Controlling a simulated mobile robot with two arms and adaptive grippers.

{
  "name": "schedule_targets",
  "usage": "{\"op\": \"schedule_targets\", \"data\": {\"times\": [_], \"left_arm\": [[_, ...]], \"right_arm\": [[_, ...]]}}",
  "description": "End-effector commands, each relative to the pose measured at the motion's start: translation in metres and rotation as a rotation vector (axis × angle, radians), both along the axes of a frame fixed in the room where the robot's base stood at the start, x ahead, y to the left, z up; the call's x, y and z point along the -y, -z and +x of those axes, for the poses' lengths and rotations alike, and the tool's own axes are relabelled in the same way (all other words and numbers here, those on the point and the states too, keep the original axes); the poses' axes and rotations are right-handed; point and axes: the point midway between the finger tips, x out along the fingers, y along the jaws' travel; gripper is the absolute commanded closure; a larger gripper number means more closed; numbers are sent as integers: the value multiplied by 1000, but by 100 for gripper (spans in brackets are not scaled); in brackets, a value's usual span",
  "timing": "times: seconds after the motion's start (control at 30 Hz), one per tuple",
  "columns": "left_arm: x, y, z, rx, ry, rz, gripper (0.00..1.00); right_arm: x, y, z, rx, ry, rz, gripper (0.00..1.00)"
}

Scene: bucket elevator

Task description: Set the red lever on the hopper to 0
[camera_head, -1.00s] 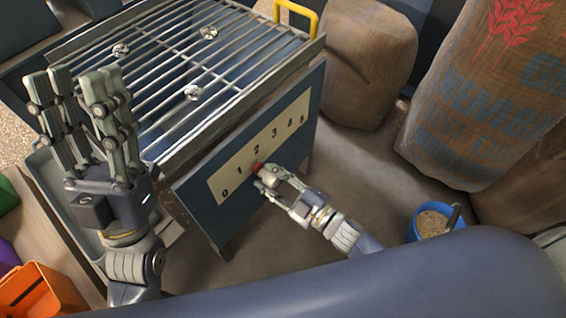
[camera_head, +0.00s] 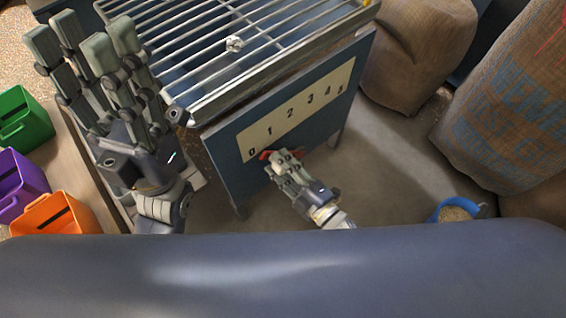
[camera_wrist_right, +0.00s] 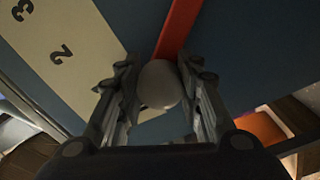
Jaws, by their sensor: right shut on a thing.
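The hopper (camera_head: 225,165) has a blue front with a pale scale plate (camera_head: 310,105) numbered 0 to 5. The red lever (camera_head: 265,154) shows just below the plate, close to the 0, on its side towards the 1. My right gripper (camera_head: 281,160) is shut on the lever's end and hides part of it. In the right wrist view the red lever bar (camera_wrist_right: 180,28) runs down to a pale round knob (camera_wrist_right: 158,85) between the fingers. My left gripper (camera_head: 85,48) is open and empty, left of the hopper, with its fingers up.
A metal grate (camera_head: 205,48) covers the hopper's top. Green (camera_head: 25,122), purple (camera_head: 18,190) and orange (camera_head: 55,218) bins stand at the left. Sacks (camera_head: 515,100) and a blue bucket of grain (camera_head: 455,212) are at the right. The floor between bucket and hopper is clear.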

Motion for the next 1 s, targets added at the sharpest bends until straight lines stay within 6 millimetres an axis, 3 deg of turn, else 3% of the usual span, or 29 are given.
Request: {"op": "schedule_targets", "data": {"times": [0.23, 0.27, 0.33, 0.73, 1.0], "left_arm": [[0, 1, 0, -1, 0, 0, 60], [0, 1, 0, -1, 0, 0, 60], [0, 1, 0, -1, 0, 0, 60], [0, 0, 0, -1, -1, 0, 60], [0, 0, 0, -1, -1, 1, 60]], "right_arm": [[0, 4, -1, -5, -1, -11, 100], [0, 4, -1, -5, -1, -11, 62], [0, 4, -1, -5, -1, -11, 47], [2, 3, -4, -4, -1, -5, 46], [30, 4, -41, -9, -1, -7, 46]]}}
